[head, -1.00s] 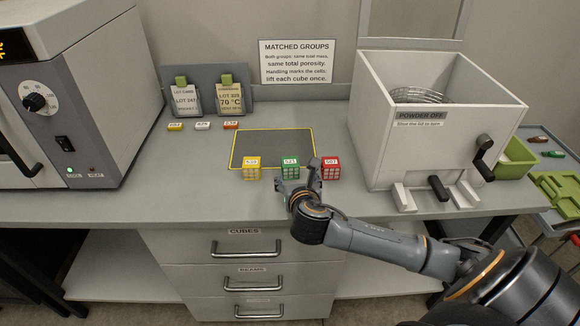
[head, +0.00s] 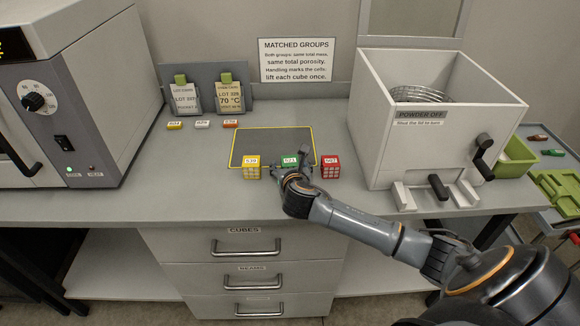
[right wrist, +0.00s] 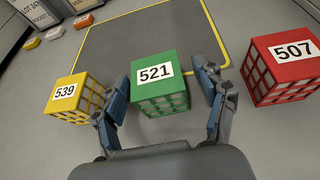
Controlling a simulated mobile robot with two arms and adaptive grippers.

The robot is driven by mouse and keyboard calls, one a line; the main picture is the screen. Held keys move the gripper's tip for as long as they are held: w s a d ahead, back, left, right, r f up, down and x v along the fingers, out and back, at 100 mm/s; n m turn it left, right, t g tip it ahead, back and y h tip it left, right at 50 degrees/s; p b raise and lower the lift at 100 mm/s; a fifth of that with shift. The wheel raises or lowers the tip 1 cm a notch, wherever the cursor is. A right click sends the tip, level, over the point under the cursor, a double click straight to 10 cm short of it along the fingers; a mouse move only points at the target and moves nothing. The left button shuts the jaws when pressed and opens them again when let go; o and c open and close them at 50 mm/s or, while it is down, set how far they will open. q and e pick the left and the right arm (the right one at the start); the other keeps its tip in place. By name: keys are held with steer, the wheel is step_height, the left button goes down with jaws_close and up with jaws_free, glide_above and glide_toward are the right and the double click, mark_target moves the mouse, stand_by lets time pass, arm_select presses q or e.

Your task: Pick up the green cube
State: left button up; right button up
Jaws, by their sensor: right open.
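The green cube (head: 289,160) bears the label 521 and stands at the front edge of the dark mat (head: 270,143), between the yellow and red cubes. In the head view my right gripper (head: 290,172) partly covers it. In the right wrist view the green cube (right wrist: 158,85) sits between the two open fingers of my right gripper (right wrist: 168,100). One finger is on each side, with a small gap to the cube visible at the right; the left gap is very narrow. My left gripper is not in view.
The yellow cube 539 (right wrist: 78,97) is close outside the left finger. The red cube 507 (right wrist: 284,66) is outside the right finger. A white powder box (head: 440,110) stands to the right. An oven (head: 65,90) stands at the left. The counter between is mostly clear.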

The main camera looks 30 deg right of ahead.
mark_target(290, 160)
steer(key=c, duration=1.2)
steer(key=shift+r, duration=0.5)
step_height(290, 160, up, 2)
steer(key=shift+r, duration=0.15)
steer(key=s+a+r, duration=0.2)
steer(key=s+r, duration=0.8)
steer(key=s, duration=0.4)
steer(key=a+f+n+y, duration=0.1)
steer(key=a+y, duration=0.1)
steer(key=a, duration=0.3)
steer(key=s+a+n+y, duration=0.1)
steer(key=a+n+y, duration=0.1)
steer(key=a, duration=0.4)
steer(key=a+f+n+t+y, duration=0.1)
steer(key=a+n+y, duration=0.1)
steer(key=a, duration=0.3)
steer(key=shift+s+a+f, duration=0.2)
steer(key=shift+a+f, duration=0.15)
steer(key=shift+a, duration=0.05)
